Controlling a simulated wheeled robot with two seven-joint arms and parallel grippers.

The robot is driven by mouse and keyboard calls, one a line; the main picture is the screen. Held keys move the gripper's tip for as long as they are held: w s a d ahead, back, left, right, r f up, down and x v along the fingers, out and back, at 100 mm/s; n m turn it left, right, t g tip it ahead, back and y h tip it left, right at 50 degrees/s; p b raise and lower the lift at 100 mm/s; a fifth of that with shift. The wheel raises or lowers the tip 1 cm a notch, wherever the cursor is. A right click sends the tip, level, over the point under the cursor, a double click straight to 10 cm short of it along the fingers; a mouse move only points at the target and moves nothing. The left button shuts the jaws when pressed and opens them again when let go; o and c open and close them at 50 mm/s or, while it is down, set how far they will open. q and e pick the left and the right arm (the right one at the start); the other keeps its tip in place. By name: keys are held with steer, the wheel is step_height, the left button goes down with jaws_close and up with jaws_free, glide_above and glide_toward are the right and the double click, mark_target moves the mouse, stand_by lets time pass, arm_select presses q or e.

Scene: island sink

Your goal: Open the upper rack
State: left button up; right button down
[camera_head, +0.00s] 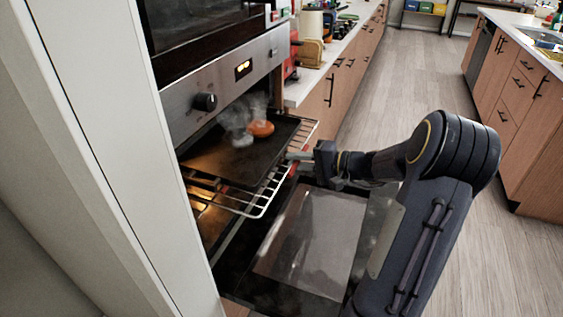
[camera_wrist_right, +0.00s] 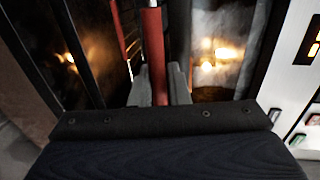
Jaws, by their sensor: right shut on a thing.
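The upper rack (camera_head: 262,207) is a wire rack that sticks partway out of the open oven (camera_head: 205,100). A dark baking tray (camera_head: 215,164) lies on it, with an orange round item (camera_head: 261,128) and a pale steaming item (camera_head: 240,136) towards the back. My right gripper (camera_head: 302,157) is at the rack's front edge, shut on it. In the right wrist view a red bar (camera_wrist_right: 155,55), part of the rack's front, runs between the fingers of the right gripper (camera_wrist_right: 161,88). My left gripper is not in view.
The oven door (camera_head: 315,240) is folded down below the rack. A white cabinet panel (camera_head: 100,130) stands close on the left. Wooden drawers (camera_head: 345,80) and a counter lie beyond the oven. An island (camera_head: 520,100) is on the right, with clear floor (camera_head: 425,85) between.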

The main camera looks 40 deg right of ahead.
steer(key=shift+s+d+f, duration=0.25)
steer(key=shift+s+d, duration=0.05)
steer(key=shift+s, duration=0.35)
steer(key=c, duration=1.6)
jaws_free()
steer(key=shift+o, duration=0.4)
steer(key=shift+r, duration=0.1)
steer(key=shift+d, duration=0.1)
steer(key=v, duration=0.7)
steer(key=shift+s+d, duration=0.2)
steer(key=shift+s, duration=0.1)
